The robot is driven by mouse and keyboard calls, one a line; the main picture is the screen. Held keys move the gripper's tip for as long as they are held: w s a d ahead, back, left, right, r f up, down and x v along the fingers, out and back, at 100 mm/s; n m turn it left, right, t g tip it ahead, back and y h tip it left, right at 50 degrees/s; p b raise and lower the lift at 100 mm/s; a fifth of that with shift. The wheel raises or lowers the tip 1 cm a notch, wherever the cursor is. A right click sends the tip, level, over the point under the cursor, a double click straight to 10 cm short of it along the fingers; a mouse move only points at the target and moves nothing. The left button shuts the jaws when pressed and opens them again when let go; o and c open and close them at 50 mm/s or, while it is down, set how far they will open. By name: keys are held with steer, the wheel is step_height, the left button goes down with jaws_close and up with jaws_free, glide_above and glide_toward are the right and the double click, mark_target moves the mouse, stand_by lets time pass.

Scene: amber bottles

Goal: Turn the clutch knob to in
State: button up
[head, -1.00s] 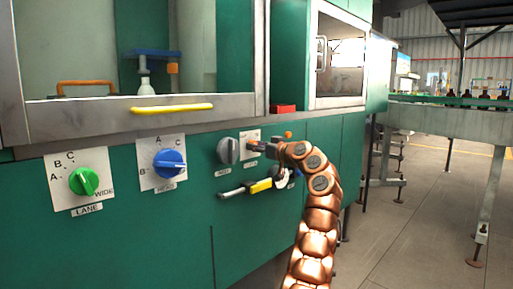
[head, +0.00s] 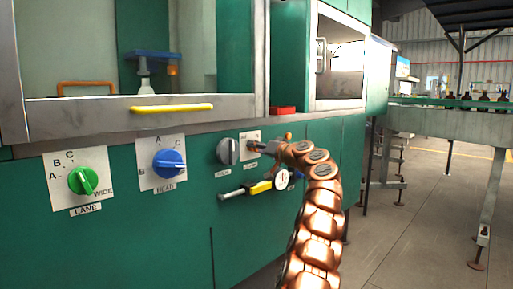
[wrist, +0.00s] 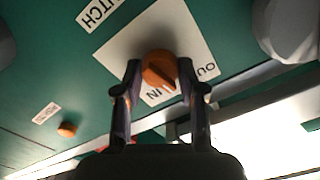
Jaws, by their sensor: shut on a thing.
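The clutch knob (wrist: 158,70) is a small orange-brown knob on a white plate (wrist: 125,52) marked IN and OUT, with a CLUTCH label beside it, all seen upside down in the wrist view. My gripper (wrist: 159,76) has one finger on each side of the knob and is shut on it. The knob's pale pointer line aims between the IN and OUT marks, nearer to IN. In the head view, my gripper (head: 262,147) is at the white clutch plate (head: 250,135) and largely hides the knob.
A grey knob (head: 228,151) is close left of the clutch plate. A yellow-handled lever (head: 260,187) and a round gauge (head: 282,179) are just below. Blue (head: 168,163) and green (head: 83,181) dials are farther left. A red block (head: 283,110) sits on the ledge above.

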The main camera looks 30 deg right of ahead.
steer(key=m+p, duration=1.1)
steer(key=p, duration=0.1)
steer(key=shift+r, duration=0.1)
steer(key=shift+m, duration=0.3)
steer(key=o, duration=1.1)
steer(key=shift+o, duration=0.2)
